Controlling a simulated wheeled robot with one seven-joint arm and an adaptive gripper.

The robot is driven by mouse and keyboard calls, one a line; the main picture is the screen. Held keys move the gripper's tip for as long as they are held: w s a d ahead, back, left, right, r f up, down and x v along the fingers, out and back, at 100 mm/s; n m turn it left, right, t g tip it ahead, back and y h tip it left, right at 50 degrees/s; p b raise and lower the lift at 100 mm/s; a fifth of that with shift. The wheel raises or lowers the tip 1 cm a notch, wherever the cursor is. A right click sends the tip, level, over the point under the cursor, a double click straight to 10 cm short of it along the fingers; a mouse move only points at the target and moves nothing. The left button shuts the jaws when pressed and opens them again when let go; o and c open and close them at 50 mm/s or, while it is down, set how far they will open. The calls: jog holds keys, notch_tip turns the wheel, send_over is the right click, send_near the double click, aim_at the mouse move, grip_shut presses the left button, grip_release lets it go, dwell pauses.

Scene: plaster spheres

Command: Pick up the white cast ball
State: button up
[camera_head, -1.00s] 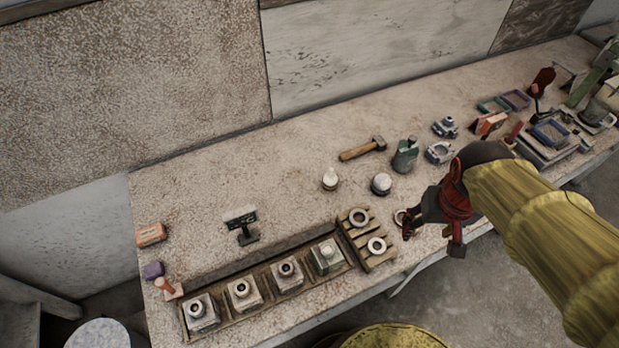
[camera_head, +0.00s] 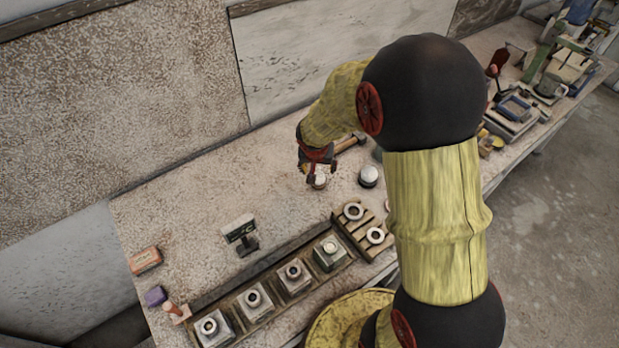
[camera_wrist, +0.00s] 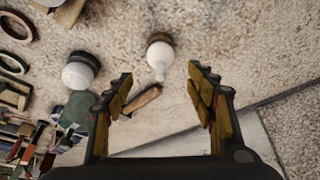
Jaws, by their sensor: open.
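Two white rounded pieces stand on the bench. I cannot tell for sure which is the cast ball. My gripper (camera_wrist: 160,72) is open and empty, its fingers on either side of the necked piece in the wrist view, apparently above it.
A hammer handle (camera_wrist: 143,100) and a green container (camera_wrist: 75,112) lie close by. A slatted wooden rack with pale rings (camera_head: 353,211), a long tray of square molds (camera_head: 253,299) and a small dark stand (camera_head: 240,235) are nearer the front.

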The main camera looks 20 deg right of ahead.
aim_at(319, 172)
jog(key=shift+w+f, duration=0.1)
jog(key=shift+f, duration=0.2)
jog(key=b+x, duration=0.2)
jog(key=x, duration=0.5)
jog(key=shift+c, duration=0.9)
jog(key=c, duration=1)
